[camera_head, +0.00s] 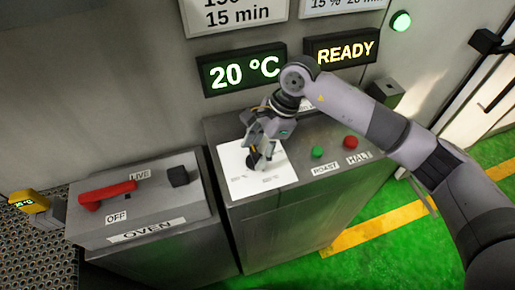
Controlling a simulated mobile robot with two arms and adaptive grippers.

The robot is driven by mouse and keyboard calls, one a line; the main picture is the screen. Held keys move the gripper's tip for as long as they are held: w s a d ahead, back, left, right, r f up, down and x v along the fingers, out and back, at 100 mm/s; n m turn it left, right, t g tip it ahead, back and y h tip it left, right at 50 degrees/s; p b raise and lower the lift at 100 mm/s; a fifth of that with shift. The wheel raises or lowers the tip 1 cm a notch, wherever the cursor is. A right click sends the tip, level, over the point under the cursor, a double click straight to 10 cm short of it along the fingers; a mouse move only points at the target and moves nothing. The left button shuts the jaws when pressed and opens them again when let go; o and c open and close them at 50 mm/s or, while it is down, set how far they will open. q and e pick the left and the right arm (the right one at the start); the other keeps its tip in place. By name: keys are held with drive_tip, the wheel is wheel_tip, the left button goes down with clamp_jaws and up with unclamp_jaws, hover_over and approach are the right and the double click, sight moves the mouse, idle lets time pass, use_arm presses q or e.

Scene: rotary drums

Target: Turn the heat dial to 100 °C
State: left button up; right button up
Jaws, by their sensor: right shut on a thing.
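The heat dial (252,161) is a small dark knob on a white plate (262,183) on top of the right-hand grey console. My right gripper (257,157) reaches down over the plate and is shut on the dial. The fingers hide much of the dial, and the plate's markings are too small to read. My left gripper is not in view.
The display beside it reads READY (340,47). Green ROAST (317,152) and red HALT (350,142) buttons sit right of the plate. The OVEN console (140,214) at left has a red lever (107,193) and a black knob (178,176). Green floor is clear at right.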

drive_tip(key=shift+f+m+t+b, duration=0.2)
drive_tip(key=shift+m+t+b, duration=0.1)
drive_tip(key=shift+m+b, duration=0.45)
drive_tip(key=m+t+b, duration=0.1)
drive_tip(key=m+b, duration=0.3)
drive_tip(key=b, duration=0.1)
drive_tip(key=m+t+b, duration=0.1)
drive_tip(key=m+b, duration=0.2)
drive_tip(key=b, duration=0.2)
drive_tip(key=m+t+h+b, duration=0.1)
drive_tip(key=m+t+b, duration=0.1)
drive_tip(key=m+b, duration=0.2)
drive_tip(key=shift+s+a+m+b, duration=0.15)
drive_tip(key=shift+s+m+b, duration=0.15)
drive_tip(key=shift+b, duration=0.25)
drive_tip(key=shift+r+m+t+h+b, duration=0.15)
drive_tip(key=shift+m+t+h+b, duration=0.3)
drive_tip(key=shift+m+b, duration=0.95)
drive_tip(key=o, duration=1.2)
drive_tip(key=shift+c, duration=0.2)
drive_tip(key=shift+r, duration=0.15)
